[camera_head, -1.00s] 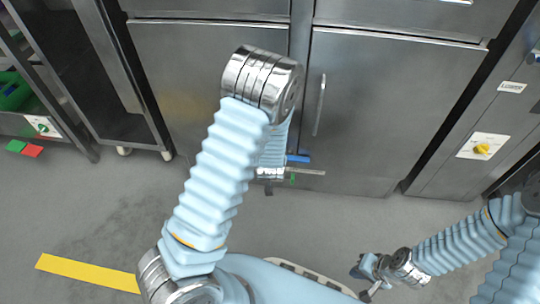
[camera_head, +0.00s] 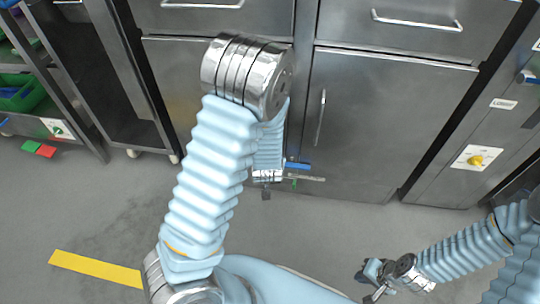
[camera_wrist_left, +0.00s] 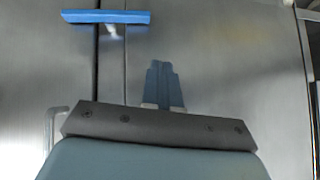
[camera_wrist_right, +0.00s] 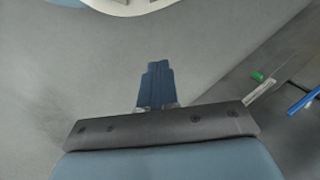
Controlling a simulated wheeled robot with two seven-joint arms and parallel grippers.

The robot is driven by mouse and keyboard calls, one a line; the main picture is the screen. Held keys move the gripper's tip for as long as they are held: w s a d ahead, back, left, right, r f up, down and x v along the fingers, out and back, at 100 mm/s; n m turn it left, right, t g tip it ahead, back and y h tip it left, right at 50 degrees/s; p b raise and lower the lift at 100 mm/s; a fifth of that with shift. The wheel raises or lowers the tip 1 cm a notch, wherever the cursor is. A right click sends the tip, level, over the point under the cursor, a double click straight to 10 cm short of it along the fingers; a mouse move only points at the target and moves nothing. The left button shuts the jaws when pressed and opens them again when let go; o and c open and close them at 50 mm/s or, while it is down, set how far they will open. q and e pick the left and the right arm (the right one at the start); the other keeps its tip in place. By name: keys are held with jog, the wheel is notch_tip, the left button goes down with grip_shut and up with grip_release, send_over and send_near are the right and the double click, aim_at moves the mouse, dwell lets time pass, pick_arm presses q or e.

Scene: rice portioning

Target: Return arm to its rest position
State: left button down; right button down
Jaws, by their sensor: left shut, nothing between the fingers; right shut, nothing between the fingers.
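My left arm rises in the middle of the head view and its forearm bends down behind the elbow. My left gripper (camera_head: 266,194) hangs low in front of the steel cabinet, small and partly hidden by the arm. In the left wrist view its blue fingers (camera_wrist_left: 163,86) are together with nothing between them. My right arm comes in from the right, low down, with the right gripper (camera_head: 371,284) over the grey floor. In the right wrist view its blue fingers (camera_wrist_right: 156,86) are together and empty.
Steel cabinets (camera_head: 390,120) with drawers stand ahead. A blue bar (camera_head: 298,165) shows near my left gripper, also in the left wrist view (camera_wrist_left: 106,16). An open shelf rack with a green bin (camera_head: 18,92) stands left.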

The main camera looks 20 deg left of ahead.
pick_arm(q)
jog(key=s+d+f+g+h+p, duration=0.2)
jog(key=s+d+f+g+h, duration=0.1)
jog(key=s+d, duration=0.4)
jog(key=s+d+f+g+h+p, duration=0.2)
jog(key=s+d+f+g+h, duration=0.2)
jog(key=s, duration=0.6)
notch_tip(320, 180, down, 2)
jog(key=d+h, duration=0.1)
jog(key=d, duration=0.2)
jog(key=shift+s+m, duration=0.3)
jog(key=shift+s, duration=0.1)
jog(key=shift+f, duration=0.1)
